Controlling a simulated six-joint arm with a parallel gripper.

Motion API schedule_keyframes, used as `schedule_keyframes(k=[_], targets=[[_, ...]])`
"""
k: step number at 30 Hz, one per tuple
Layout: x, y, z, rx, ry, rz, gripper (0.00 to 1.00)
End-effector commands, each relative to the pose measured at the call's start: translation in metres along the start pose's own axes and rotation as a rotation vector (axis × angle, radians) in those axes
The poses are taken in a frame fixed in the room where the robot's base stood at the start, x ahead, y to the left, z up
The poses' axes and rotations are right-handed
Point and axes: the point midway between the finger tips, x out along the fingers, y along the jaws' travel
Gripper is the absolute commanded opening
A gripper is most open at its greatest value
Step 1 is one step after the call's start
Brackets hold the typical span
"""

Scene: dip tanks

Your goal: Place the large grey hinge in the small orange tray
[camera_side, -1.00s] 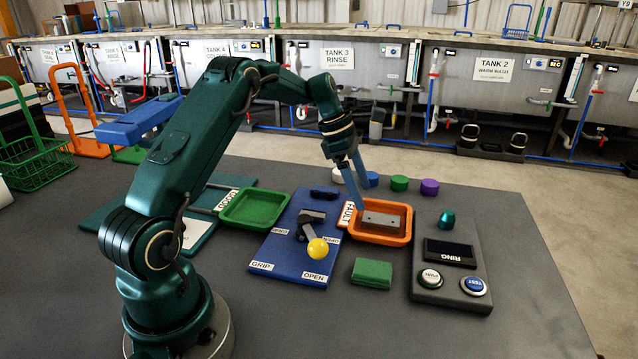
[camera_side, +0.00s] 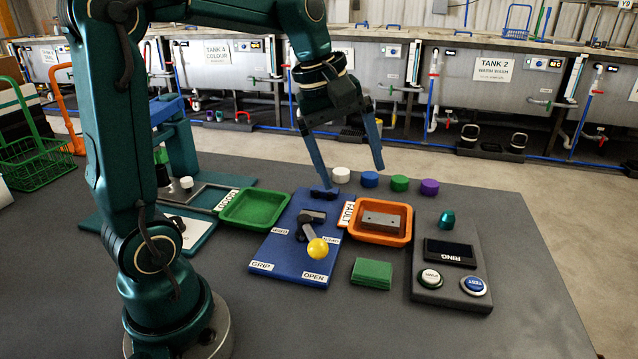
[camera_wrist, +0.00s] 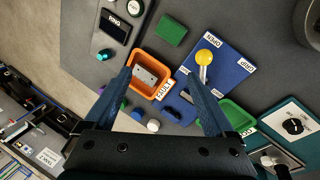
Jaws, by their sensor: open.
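The large grey hinge (camera_side: 382,219) lies flat inside the small orange tray (camera_side: 381,238), which has a FAULT label at its left side. In the wrist view the hinge (camera_wrist: 145,75) also lies within the tray (camera_wrist: 133,91), between my fingers in the picture. My gripper (camera_side: 352,178) is open and empty, raised above the table behind the tray and the blue panel. Its two blue fingers (camera_wrist: 163,92) are spread wide apart in the wrist view and touch nothing.
A blue panel (camera_side: 284,260) with a yellow-knobbed lever (camera_side: 317,248) stands left of the orange tray. A green GOOD tray (camera_side: 254,209), a green block (camera_side: 371,273), a grey button box (camera_side: 425,289) and several coloured caps (camera_side: 399,184) are nearby. The front right table is clear.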

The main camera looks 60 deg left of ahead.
Motion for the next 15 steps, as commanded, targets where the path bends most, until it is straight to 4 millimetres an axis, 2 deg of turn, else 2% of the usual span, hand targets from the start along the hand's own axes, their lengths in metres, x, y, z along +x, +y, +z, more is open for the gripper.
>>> schedule_keyframes(k=[1,6,12,15], targets=[[-0.007,-0.009,0.017,0.13,0.021,0.011,0.89],[-0.015,-0.046,0.059,0.581,0.094,0.027,0.89],[-0.01,-0.087,0.088,1.014,0.171,0.036,0.89],[-0.006,-0.1,0.095,1.146,0.195,0.036,0.89]])
